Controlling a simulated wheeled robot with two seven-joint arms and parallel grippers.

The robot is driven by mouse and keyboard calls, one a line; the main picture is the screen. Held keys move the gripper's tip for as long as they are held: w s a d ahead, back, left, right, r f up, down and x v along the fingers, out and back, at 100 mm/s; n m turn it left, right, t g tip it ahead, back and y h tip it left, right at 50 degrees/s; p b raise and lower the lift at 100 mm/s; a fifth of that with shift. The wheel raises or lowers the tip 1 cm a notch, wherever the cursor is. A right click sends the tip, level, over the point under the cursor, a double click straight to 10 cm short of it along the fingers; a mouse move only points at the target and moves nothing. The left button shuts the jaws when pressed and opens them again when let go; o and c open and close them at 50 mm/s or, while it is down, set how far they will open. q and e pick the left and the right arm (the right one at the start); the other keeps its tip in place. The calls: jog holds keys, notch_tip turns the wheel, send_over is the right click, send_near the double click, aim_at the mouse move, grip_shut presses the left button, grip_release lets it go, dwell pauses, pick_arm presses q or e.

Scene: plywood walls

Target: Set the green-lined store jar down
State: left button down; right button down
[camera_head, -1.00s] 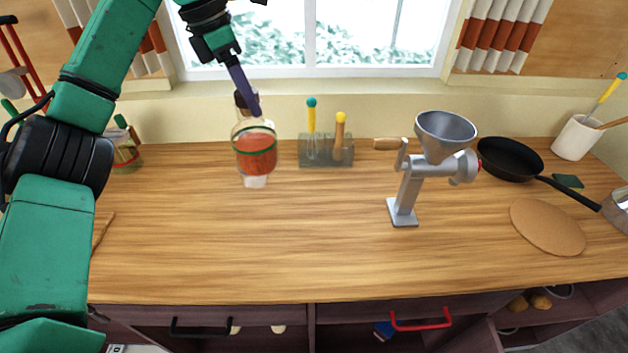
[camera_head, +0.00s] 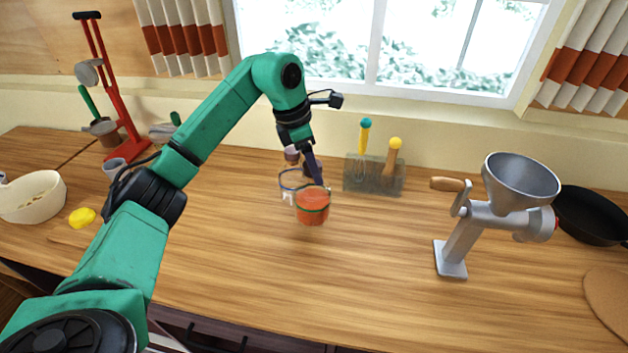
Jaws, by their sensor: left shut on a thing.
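The green-lined store jar (camera_head: 312,208) is clear, with orange-red contents and a thin green line around it. It looks roughly upright over the wooden counter (camera_head: 330,275), left of the metal grinder. My left gripper (camera_head: 318,182) reaches down to its top from behind and is shut on it. Whether its base touches the counter, I cannot tell. A clear jar with a blue line (camera_head: 288,194) stands just behind and left of it, partly hidden by the held jar and my gripper. My right gripper is out of view.
A utensil block (camera_head: 374,178) stands behind, right of the jars. The grinder (camera_head: 465,235), with a wooden handle, stands farther right, before a black pan (camera_head: 590,218). A white bowl (camera_head: 32,198) and a yellow item (camera_head: 82,217) are at left. The front middle counter is clear.

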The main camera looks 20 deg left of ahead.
aim_at(313, 183)
pick_arm(q)
notch_tip(313, 183, down, 4)
jog(key=shift+s+r+p, duration=0.15)
jog(key=shift+r+p, duration=0.05)
jog(key=shift+p, duration=0.25)
jog(key=shift+f, duration=0.45)
jog(key=shift+c, duration=0.6)
grip_release()
